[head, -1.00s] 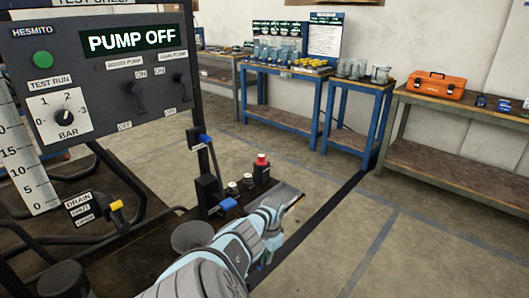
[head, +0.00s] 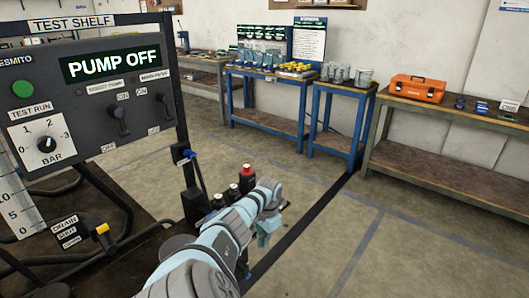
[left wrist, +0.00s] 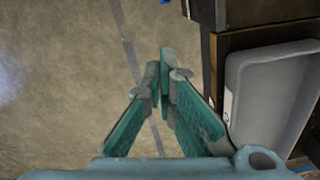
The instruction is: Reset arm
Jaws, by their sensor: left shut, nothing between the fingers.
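My left arm reaches in from the bottom of the head view. My left gripper (head: 264,235) hangs at its end, beside the right edge of the test shelf's lower deck. In the left wrist view the teal fingers of the left gripper (left wrist: 160,62) meet at their tips, with nothing between them. Bare floor lies below the fingers. My right gripper is in neither view. The test shelf panel (head: 85,92) stands at the left and its display reads PUMP OFF. A red-capped bottle (head: 247,178) stands just behind my left forearm.
A grey tray (left wrist: 268,95) lies right of the fingers in the wrist view. Blue workbenches (head: 268,111) stand at the back, and a bench with an orange toolbox (head: 417,88) at the right. The floor (head: 420,250) between is clear.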

